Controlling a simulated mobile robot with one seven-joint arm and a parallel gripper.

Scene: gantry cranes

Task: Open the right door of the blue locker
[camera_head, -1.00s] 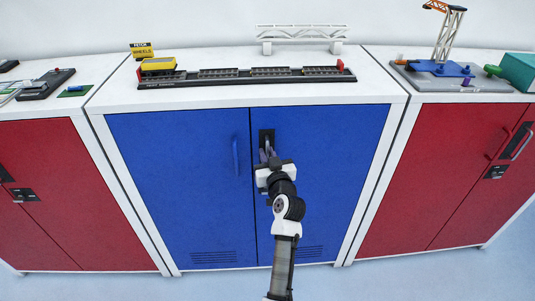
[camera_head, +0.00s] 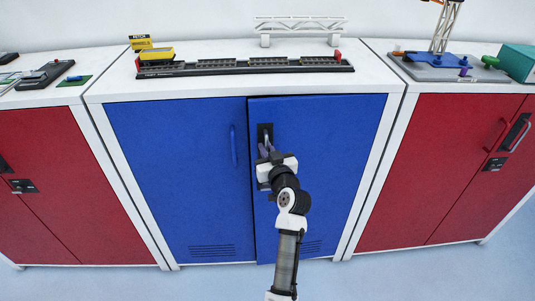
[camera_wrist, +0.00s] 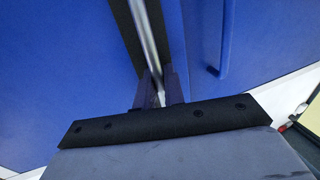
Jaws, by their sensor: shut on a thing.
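The blue locker (camera_head: 180,165) stands in the middle with two doors. Its right door (camera_head: 335,150) is slightly ajar; its left edge and top stand out from the frame, with a dark gap at the seam. The right door has a metal bar handle on a black plate (camera_head: 265,130). My gripper (camera_head: 268,151) is shut on this handle, and the wrist view shows the handle bar (camera_wrist: 149,45) between the fingers (camera_wrist: 160,88). The left door is closed, with a blue handle (camera_head: 234,147). My gripper and arm hide part of the right door.
Red lockers stand on the left (camera_head: 60,170) and right (camera_head: 450,165). A rail model with a yellow block (camera_head: 157,54) and a white gantry (camera_head: 300,27) sit on the blue locker's white top. Light blue floor is free in front.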

